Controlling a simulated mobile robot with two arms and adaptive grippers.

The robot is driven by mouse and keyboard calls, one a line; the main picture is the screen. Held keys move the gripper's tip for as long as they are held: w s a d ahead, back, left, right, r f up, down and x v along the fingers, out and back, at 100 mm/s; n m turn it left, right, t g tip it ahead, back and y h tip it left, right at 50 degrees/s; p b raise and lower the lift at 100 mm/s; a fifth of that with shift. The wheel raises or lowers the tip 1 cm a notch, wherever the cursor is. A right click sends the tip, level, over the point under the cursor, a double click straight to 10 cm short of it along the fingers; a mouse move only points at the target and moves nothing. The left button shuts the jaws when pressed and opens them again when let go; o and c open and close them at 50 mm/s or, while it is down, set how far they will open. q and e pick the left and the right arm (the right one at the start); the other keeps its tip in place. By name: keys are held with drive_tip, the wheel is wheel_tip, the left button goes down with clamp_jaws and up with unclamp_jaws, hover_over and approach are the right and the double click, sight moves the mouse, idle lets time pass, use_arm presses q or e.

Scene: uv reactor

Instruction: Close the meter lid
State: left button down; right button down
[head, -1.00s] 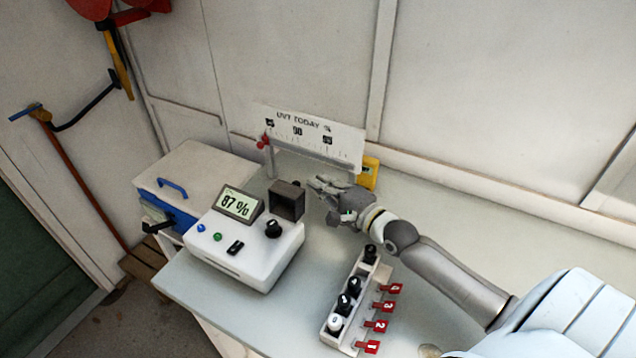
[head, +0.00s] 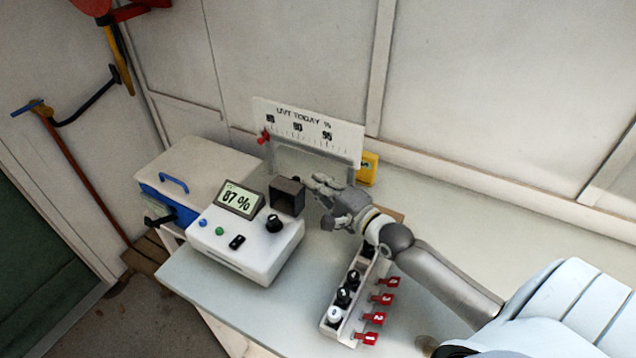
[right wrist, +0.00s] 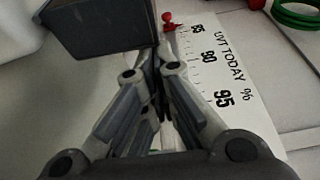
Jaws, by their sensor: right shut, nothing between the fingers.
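The white meter (head: 248,246) stands on the table, its screen (head: 239,199) reading 87 %. Its dark grey box-shaped lid (head: 287,197) stands at the meter's top right; whether it is fully down cannot be told. The lid also shows at the top left of the right wrist view (right wrist: 98,22). My right gripper (head: 318,183) is shut and empty, just right of the lid in the head view. In the right wrist view its fingertips (right wrist: 150,66) are just below the lid's edge; touching or apart is unclear. My left gripper is not in view.
A white scale board (head: 310,131) with a red pointer (head: 264,137) stands behind the gripper, a yellow device (head: 368,168) beside it. A rack (head: 350,300) with several vials and red numbered tags sits in front. A blue-white cooler (head: 200,172) is left of the meter.

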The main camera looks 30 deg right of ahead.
drive_tip(key=shift+a+r, duration=0.1)
drive_tip(key=s+a+r+n+t+y, duration=0.1)
drive_tip(key=s+a+n+t+y, duration=0.1)
drive_tip(key=s+a+n, duration=0.3)
drive_tip(key=shift+s+a+r+n+y, duration=0.2)
drive_tip(key=shift+a+r+n+y, duration=0.1)
drive_tip(key=shift+a+n, duration=2.1)
drive_tip(key=shift+d+n, duration=0.35)
drive_tip(key=shift+n, duration=0.05)
